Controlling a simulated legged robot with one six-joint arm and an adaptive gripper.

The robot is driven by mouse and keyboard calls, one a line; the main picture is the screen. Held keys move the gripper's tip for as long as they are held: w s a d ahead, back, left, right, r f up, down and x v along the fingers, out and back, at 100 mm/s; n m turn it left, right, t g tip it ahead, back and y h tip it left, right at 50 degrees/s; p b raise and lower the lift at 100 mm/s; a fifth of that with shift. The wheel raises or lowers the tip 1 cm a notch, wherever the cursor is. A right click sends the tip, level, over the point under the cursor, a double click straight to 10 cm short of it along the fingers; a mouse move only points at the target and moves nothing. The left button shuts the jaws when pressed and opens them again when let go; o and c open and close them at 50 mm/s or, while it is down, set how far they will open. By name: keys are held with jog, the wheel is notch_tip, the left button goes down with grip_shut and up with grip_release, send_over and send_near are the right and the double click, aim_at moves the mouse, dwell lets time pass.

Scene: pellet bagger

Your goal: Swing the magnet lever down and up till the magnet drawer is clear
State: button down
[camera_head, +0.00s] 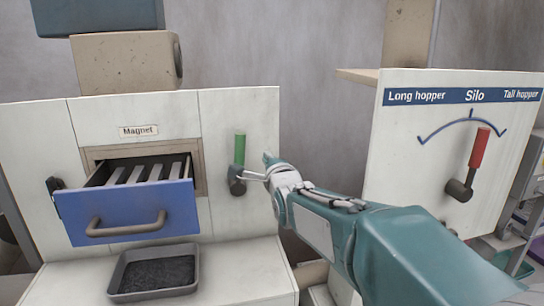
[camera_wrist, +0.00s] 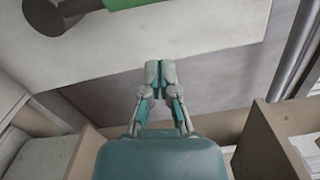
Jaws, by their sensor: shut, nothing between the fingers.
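The magnet lever has a green handle (camera_head: 240,148) that points straight up from a dark pivot on the white panel right of the drawer. In the wrist view the green handle (camera_wrist: 130,10) shows at the top edge, cut off. The magnet drawer (camera_head: 128,211) has a blue front and stands pulled out under the "Magnet" label. Several pale bars lie in it with dark gaps between; I cannot tell if anything clings to them. My gripper (camera_head: 254,175) is just right of the lever's pivot. Its fingertips are together and empty in the wrist view (camera_wrist: 160,72), apart from the handle.
A grey tray (camera_head: 153,270) with dark grains sits on the ledge below the drawer. At the right, a Silo panel (camera_head: 420,170) carries a red-handled lever (camera_head: 479,148). A gap with grey wall separates the two panels, and my arm crosses it.

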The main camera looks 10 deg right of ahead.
jog(key=s+f+n+g, duration=0.4)
jog(key=s+f+n, duration=0.1)
jog(key=s, duration=0.6)
jog(key=s+d+f+n+g, duration=0.1)
jog(key=s+f+n+g, duration=0.3)
jog(key=s, duration=0.7)
jog(key=s+f+n+g, duration=0.4)
jog(key=s+f+n, duration=0.3)
jog(key=s+n, duration=0.4)
jog(key=shift+s+d+f+g+h, duration=0.15)
jog(key=shift+s+f+g+h, duration=0.1)
jog(key=shift+f+g+h, duration=0.05)
